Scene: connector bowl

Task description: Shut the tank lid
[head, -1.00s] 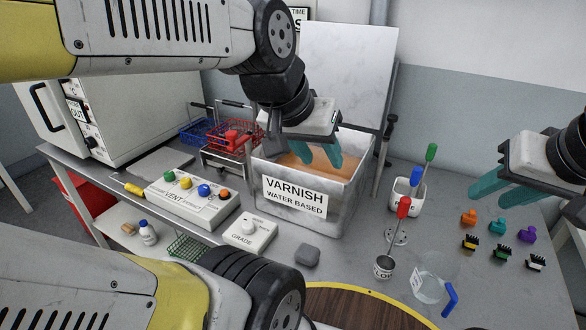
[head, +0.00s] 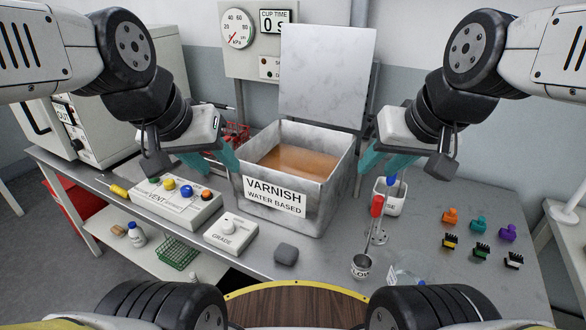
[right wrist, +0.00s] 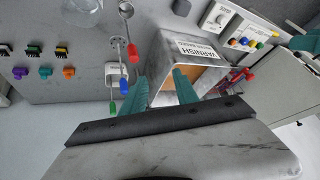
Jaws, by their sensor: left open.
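The varnish tank (head: 288,205) is an open grey metal box with brown liquid in it. Its lid (head: 327,78) is a pale marbled panel standing upright at the tank's back edge. The tank's label also shows in the right wrist view (right wrist: 198,50). My left gripper (head: 225,174) is open at the tank's left side, beside its rim. My right gripper (head: 378,175) is open and empty just right of the tank, below the lid's height; its spread teal fingers show in the right wrist view (right wrist: 161,76). Neither gripper appears to touch the lid.
A vent box (head: 178,203) and a grade dial (head: 231,232) stand left of and before the tank. A white holder (head: 390,199) and a small cup (head: 361,267) stand at its right. Several coloured connectors (head: 480,238) lie further right. A gauge panel (head: 250,50) is behind.

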